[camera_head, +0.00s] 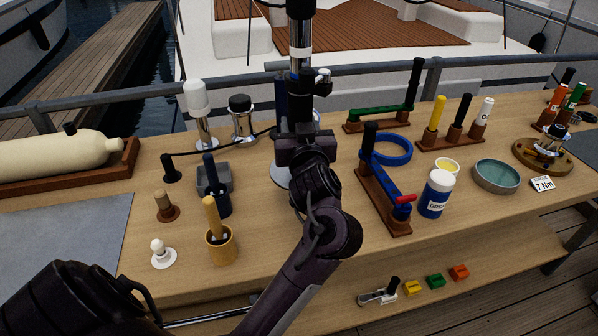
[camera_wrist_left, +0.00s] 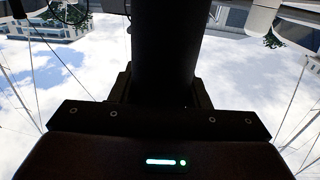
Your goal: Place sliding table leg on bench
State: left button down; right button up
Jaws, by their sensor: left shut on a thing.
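The table leg (camera_head: 301,62) is an upright post, dark at the top with a silver stretch, a white band and a dark clamp-like part. My left gripper (camera_head: 303,143) is in front of its lower part and shut on it. A pale round disc (camera_head: 281,177) shows partly behind the gripper; I cannot tell whether it is the leg's foot or whether it touches the bench. The wooden bench (camera_head: 285,240) runs across the view. In the left wrist view the leg (camera_wrist_left: 163,50) is a thick dark column rising from between the fingers. My right gripper is out of view.
Left of the leg stand a white-topped chrome winch (camera_head: 199,112), a grey box (camera_head: 214,179) and a wooden cup (camera_head: 221,246). Right of it are a blue handle on a wooden stand (camera_head: 384,190) and a blue jar (camera_head: 435,195). A rail (camera_head: 365,78) runs behind the bench.

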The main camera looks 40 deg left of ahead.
pick_arm(q)
notch_tip(320, 180, down, 6)
jog(key=shift+f, duration=0.1)
jog(key=shift+f+b, duration=0.3)
jog(key=shift+f, duration=1.95)
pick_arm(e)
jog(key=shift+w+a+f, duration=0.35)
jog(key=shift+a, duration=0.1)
pick_arm(q)
jog(key=shift+f, duration=0.1)
jog(key=c, duration=1.2)
grip_release()
jog(key=shift+f, duration=0.15)
jog(key=o, duration=0.4)
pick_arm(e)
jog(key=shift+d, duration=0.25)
pick_arm(q)
jog(key=shift+r, duration=0.2)
